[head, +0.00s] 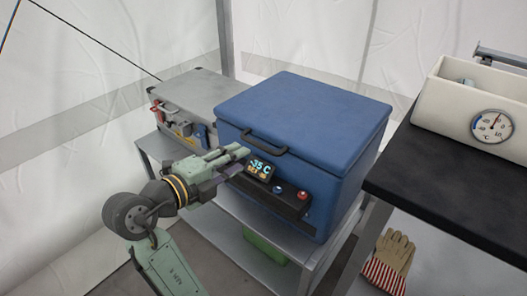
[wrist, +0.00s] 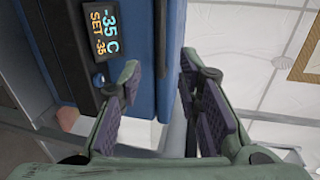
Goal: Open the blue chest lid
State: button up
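The blue chest (head: 290,150) stands in the middle of the head view with its lid (head: 315,112) closed. A dark bar handle (head: 265,141) is on the lid's front edge. My gripper (head: 240,156) is at the chest's front left, just below and left of the handle. In the wrist view my gripper (wrist: 160,75) is open, its two padded fingers apart. A dark bar (wrist: 161,40), which looks like the handle, shows between the fingertips. I see no grip on it; contact is unclear.
The chest's front panel has a display (head: 260,168) reading -35 C and a dark box with buttons (head: 285,197). A grey case (head: 190,95) stands left. A black table (head: 450,175) with a white bin (head: 470,105) is right. Striped gloves (head: 390,262) hang below.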

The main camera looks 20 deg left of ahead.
aim_at(260, 148)
jog(key=p+x, duration=0.1)
jog(key=x, duration=0.9)
jog(key=shift+p, duration=0.4)
jog(key=shift+c, duration=0.3)
grip_shut()
